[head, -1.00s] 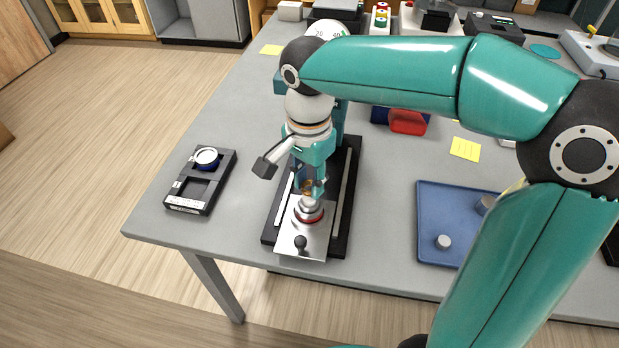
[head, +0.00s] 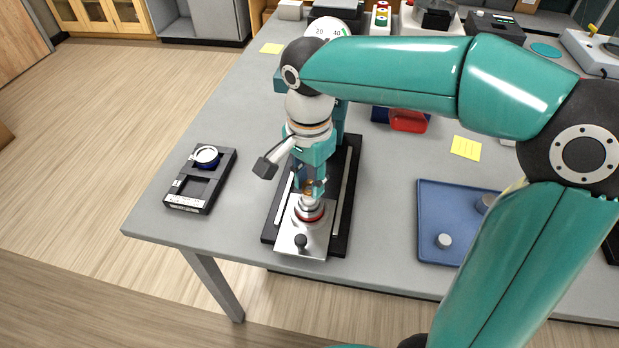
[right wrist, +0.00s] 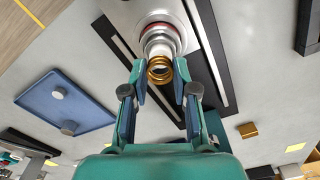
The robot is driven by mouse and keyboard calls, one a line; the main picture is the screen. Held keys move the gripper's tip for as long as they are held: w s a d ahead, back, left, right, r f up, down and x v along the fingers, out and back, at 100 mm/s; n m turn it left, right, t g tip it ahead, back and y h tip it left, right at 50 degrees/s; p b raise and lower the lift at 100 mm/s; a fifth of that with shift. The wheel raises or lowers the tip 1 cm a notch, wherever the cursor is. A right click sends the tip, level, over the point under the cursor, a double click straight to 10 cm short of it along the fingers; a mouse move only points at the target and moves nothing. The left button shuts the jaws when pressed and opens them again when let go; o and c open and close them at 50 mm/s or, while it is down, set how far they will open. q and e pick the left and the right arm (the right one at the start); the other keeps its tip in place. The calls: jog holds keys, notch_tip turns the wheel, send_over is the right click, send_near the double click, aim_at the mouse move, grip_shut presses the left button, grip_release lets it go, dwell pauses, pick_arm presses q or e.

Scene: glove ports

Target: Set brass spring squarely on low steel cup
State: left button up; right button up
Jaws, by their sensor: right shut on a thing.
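The brass spring (head: 308,187) is a small gold ring-like piece, partly hidden by the fingers in the head view. It also shows in the right wrist view (right wrist: 160,70), between the two fingertips. My right gripper (head: 311,184) is shut on it, and its fingers also show in the right wrist view (right wrist: 161,84). The low steel cup (head: 309,209) is silver with a red band, on a bright steel plate; it also shows in the right wrist view (right wrist: 160,38). The spring is over the cup's top; I cannot tell whether they touch. My left gripper is out of view.
The cup's plate (head: 291,237) with a black knob sits on a dark railed base (head: 340,232). A black tray (head: 187,204) stands left, a blue tray (head: 430,225) right. A red-and-blue object (head: 408,121) lies behind my arm. Bare table lies between base and trays.

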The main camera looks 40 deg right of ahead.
aim_at(309, 185)
jog(key=shift+f+b, duration=0.55)
jog(key=shift+f, duration=0.25)
jog(key=o, duration=0.9)
jog(key=shift+c, duration=0.2)
jog(key=shift+r, duration=0.1)
notch_tip(309, 185, up, 12)
